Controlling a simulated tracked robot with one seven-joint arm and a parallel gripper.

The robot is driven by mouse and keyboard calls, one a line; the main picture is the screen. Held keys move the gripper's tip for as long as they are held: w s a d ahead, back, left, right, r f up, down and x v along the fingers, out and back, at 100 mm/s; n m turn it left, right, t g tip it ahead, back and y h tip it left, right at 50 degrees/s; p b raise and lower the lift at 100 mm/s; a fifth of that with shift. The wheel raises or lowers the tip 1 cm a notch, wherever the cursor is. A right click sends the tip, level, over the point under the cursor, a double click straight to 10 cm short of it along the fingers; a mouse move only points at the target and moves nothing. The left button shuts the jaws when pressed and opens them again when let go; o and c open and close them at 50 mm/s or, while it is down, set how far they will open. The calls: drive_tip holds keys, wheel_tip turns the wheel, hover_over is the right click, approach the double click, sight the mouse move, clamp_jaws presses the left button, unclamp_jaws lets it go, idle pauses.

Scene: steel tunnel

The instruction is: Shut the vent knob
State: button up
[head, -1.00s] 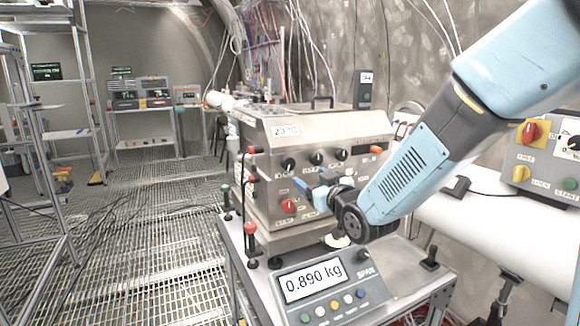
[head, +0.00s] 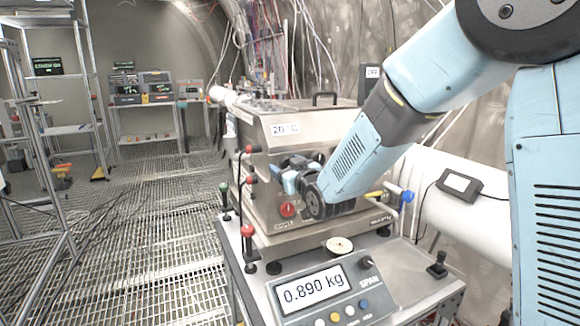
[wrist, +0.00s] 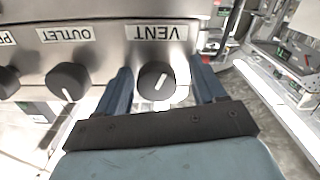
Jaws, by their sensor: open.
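The vent knob (wrist: 153,84) is a round black knob with a white pointer line, on the steel front panel of a box (head: 345,116). Its VENT label (wrist: 157,32) reads upside down in the wrist view. The pointer sits tilted from the label's upright. My gripper (wrist: 161,70) is open, with one blue finger on each side of the vent knob. Whether the fingers touch it I cannot tell. In the head view my gripper (head: 287,176) is at the box front, and my wrist hides the vent knob there.
The outlet knob (wrist: 68,82) is close beside my finger. A red knob (head: 288,209) sits low on the box. Below stand a scale (head: 318,290) reading 0.890 kg and red-topped levers (head: 248,231). A white pipe (head: 455,205) runs at the right.

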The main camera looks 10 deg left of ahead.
drive_tip(key=shift+w+d, duration=0.1)
drive_tip(key=shift+d, duration=0.05)
drive_tip(key=shift+c, duration=0.3)
drive_tip(key=c, duration=0.9)
drive_tip(key=shift+c, duration=0.2)
